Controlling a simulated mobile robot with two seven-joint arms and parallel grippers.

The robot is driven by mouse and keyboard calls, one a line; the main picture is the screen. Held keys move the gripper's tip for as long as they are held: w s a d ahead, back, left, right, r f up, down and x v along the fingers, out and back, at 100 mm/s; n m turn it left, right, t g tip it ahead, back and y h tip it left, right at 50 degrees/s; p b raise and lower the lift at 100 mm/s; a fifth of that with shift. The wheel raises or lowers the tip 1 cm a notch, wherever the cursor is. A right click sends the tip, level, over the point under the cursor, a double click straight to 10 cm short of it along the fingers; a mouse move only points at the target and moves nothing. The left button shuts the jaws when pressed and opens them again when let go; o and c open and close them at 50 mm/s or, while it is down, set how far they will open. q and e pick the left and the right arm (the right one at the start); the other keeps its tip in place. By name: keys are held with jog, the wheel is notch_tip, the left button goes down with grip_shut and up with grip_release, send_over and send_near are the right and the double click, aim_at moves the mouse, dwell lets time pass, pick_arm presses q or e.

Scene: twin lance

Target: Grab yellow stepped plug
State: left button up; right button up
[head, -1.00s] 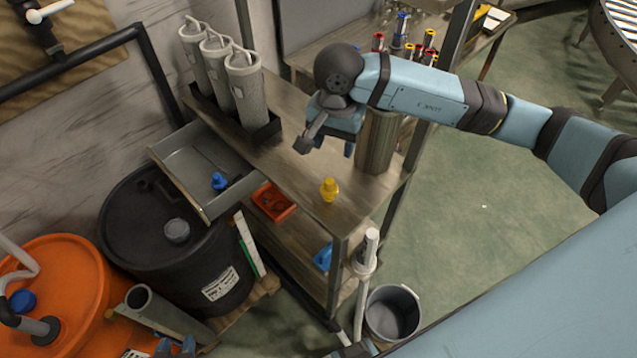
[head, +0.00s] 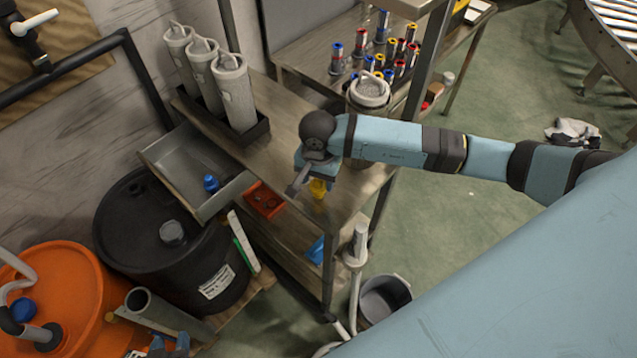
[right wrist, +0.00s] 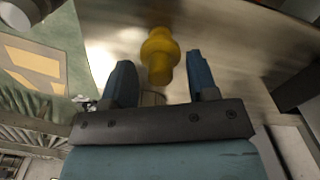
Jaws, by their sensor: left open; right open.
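The yellow stepped plug (head: 318,188) stands on the top shelf of the wooden rack, near its front edge. In the head view it is partly hidden by my right gripper (head: 308,183). In the right wrist view the plug (right wrist: 159,55) lies between and slightly beyond the two blue fingertips of my open right gripper (right wrist: 159,62); I see a gap on both sides.
A grey tray (head: 160,158) holding a blue piece (head: 211,184) juts out left of the shelf. Grey cylinders (head: 234,92) stand at the back left, and a lidded grey container (head: 368,92) stands at the right. An orange bin (head: 264,201) sits lower.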

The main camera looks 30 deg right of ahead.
jog(key=shift+f, duration=0.2)
jog(key=c, duration=1)
jog(key=shift+r, duration=0.15)
